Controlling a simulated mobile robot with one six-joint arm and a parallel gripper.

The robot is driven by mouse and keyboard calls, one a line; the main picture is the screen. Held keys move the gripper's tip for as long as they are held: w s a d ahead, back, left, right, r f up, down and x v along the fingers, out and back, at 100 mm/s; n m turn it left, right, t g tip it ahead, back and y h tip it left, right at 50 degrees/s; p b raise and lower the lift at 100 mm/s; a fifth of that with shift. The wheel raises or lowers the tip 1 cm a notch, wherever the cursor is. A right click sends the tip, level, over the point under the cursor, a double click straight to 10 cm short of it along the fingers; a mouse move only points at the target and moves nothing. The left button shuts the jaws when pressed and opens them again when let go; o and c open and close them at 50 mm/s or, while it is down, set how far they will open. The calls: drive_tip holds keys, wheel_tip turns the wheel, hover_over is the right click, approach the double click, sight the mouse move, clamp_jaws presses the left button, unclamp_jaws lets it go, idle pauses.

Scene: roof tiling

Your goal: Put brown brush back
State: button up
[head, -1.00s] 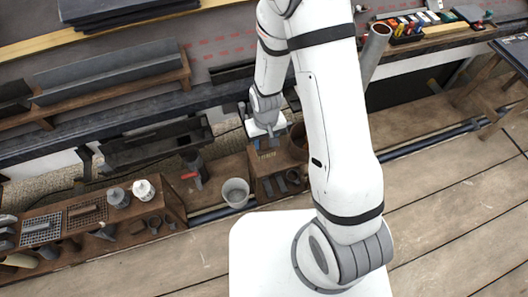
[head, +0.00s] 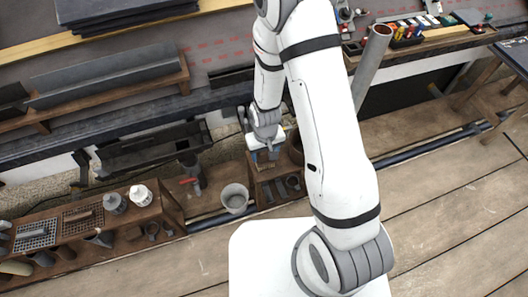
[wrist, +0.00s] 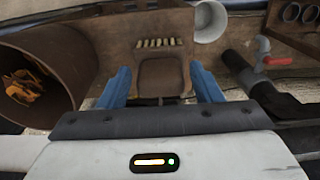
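My gripper (wrist: 161,88) has two blue fingers standing wide apart in the wrist view. Between them is a brown block with a row of pale tufts along its far edge, which looks like the brown brush (wrist: 162,72). Narrow gaps show between the block and the fingers, and I cannot tell how far below them it is. In the head view my gripper (head: 263,158) is over a small wooden box (head: 266,193) at the foot of the bench. The brush cannot be made out there.
A grey bucket (head: 235,198) stands left of the box. A rusty round container (wrist: 45,75) with orange scraps is left in the wrist view. A dark pipe fitting with a red handle (wrist: 266,58) is right. A wooden rack (head: 150,215) holds pots; plank floor at right is clear.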

drive_tip(key=shift+o, duration=0.6)
drive_tip(key=shift+r, duration=0.1)
drive_tip(key=shift+r, duration=0.35)
drive_tip(key=s+d+r+m+p, duration=0.1)
drive_tip(key=s+d+r+p, duration=0.15)
drive_tip(key=r, duration=0.95)
drive_tip(key=s+d+r+m+p, duration=0.15)
drive_tip(key=d+r, duration=0.25)
drive_tip(key=r, duration=0.9)
drive_tip(key=s+d+r+t, duration=0.1)
drive_tip(key=s+d+r, duration=0.4)
drive_tip(key=s+r, duration=0.2)
drive_tip(key=shift+s+d+r+m, duration=0.15)
drive_tip(key=shift+s+r+m, duration=0.25)
drive_tip(key=shift+r, duration=0.35)
drive_tip(key=shift+c, duration=0.3)
